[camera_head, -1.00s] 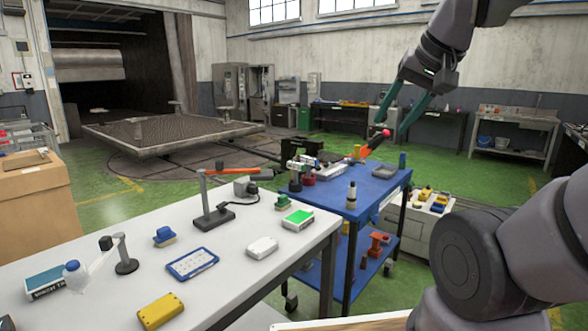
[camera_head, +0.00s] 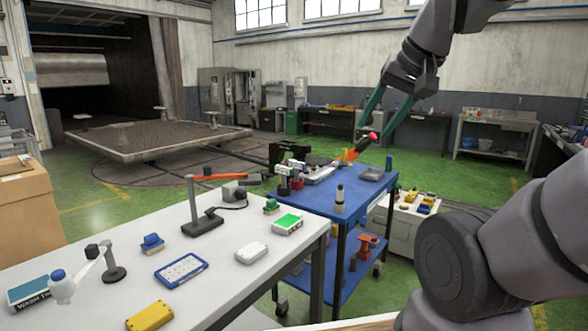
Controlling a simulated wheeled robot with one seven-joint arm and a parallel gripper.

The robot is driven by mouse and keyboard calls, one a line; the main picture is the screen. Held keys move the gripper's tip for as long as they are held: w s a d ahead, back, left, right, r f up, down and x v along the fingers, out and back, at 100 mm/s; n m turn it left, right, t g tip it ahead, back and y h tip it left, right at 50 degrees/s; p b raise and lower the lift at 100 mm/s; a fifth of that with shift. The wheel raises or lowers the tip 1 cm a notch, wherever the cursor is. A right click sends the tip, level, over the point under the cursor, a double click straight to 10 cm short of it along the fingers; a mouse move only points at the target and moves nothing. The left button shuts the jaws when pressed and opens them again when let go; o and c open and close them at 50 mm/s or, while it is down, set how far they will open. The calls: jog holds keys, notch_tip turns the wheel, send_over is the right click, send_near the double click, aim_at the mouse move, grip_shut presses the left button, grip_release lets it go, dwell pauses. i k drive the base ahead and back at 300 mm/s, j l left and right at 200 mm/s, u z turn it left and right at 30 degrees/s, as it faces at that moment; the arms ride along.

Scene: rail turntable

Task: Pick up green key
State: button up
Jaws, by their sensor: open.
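My gripper (camera_head: 374,134) has teal fingers spread open and points down over the far side of the blue cart (camera_head: 320,202). I cannot make out a clear key shape. A small green object (camera_head: 271,206) sits on a pale base near the right edge of the white table (camera_head: 215,272). A white box with a bright green top (camera_head: 287,223) lies beside it. My gripper is well apart from both, to the right and beyond them. A red-tipped orange item (camera_head: 365,142) shows between the fingers; I cannot tell whether it touches them.
The white table also holds a lamp-like stand (camera_head: 205,222), a blue tray (camera_head: 181,269), a yellow box (camera_head: 149,316) and a white box (camera_head: 251,252). Several tools and a dark bottle (camera_head: 340,200) stand on the cart.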

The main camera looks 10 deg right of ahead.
aim_at(284, 170)
jog(key=i+l, duration=0.5)
jog(key=l+u, duration=0.1)
jog(key=u, duration=0.5)
jog(key=i+l+u, duration=0.25)
jog(key=l+u, duration=0.5)
jog(key=l, duration=0.2)
jog(key=i+l, duration=0.1)
jog(key=l, duration=0.4)
jog(key=i+l+u, duration=0.1)
jog(key=l, duration=0.4)
jog(key=i+l, duration=0.1)
jog(key=l, duration=0.4)
jog(key=u, duration=0.05)
